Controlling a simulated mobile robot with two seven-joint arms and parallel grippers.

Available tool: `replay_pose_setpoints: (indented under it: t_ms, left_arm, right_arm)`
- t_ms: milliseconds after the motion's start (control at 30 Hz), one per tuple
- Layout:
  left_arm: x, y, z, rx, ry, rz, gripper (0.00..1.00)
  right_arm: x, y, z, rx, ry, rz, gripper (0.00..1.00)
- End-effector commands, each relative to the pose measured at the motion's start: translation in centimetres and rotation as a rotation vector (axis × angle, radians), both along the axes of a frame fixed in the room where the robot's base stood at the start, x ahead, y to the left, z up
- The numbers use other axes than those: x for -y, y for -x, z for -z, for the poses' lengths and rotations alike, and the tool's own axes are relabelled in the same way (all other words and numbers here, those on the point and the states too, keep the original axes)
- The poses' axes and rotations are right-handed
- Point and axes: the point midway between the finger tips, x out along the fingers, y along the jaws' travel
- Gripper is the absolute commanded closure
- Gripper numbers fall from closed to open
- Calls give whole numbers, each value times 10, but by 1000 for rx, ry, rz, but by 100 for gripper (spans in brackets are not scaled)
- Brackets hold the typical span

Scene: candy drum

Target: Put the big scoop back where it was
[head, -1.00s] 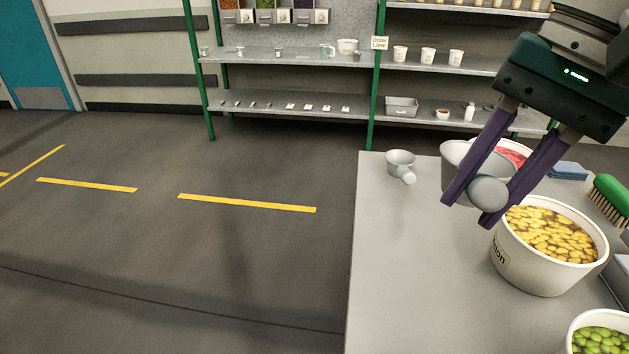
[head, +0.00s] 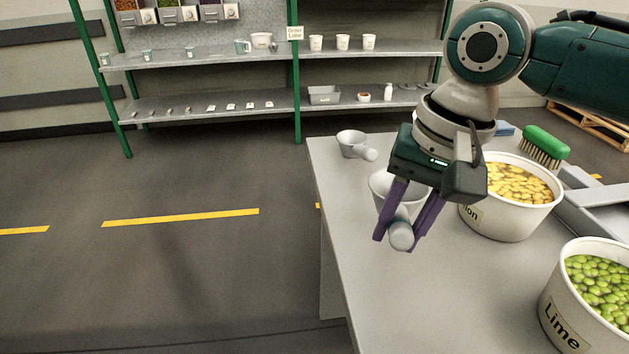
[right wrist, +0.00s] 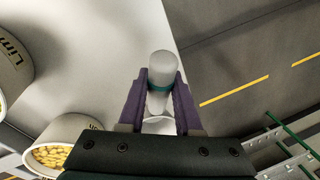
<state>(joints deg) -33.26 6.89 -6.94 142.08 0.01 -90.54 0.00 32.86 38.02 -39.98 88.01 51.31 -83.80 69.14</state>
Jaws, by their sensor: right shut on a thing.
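My right gripper (head: 396,242) is shut on the handle of the big grey scoop (head: 383,188), its purple fingers on either side. The scoop is over the left part of the grey table (head: 450,290); I cannot tell whether it touches the top. In the right wrist view its rounded handle (right wrist: 162,68) shows between the fingers (right wrist: 159,84), and the bowl is mostly hidden behind the gripper. A smaller scoop (head: 351,143) lies at the table's back left corner, apart from the held one. My left gripper is not in view.
A tub of yellow candy (head: 490,213) stands just right of the gripper, and the Lime tub (head: 568,322) is at the front right. A green brush (head: 544,146) and a grey tray (head: 590,205) are farther right. The table's left front is clear.

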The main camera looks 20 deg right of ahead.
Motion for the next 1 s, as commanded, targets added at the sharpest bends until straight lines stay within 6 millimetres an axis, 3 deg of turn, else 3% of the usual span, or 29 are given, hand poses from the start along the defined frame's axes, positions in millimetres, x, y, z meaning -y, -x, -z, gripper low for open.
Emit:
replay_pose_setpoints:
  t_ms: [400, 767, 800, 1000]
  left_arm:
    - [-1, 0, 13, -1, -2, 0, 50]
    - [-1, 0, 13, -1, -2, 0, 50]
    - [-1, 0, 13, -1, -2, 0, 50]
    - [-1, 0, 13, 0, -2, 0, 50]
  right_arm:
    - [0, 0, 51, 1, 1, 0, 100]
    - [0, 0, 54, 2, 0, -1, 100]
    - [0, 0, 55, 0, 0, 0, 66]
    - [0, 0, 54, 0, 0, -1, 43]
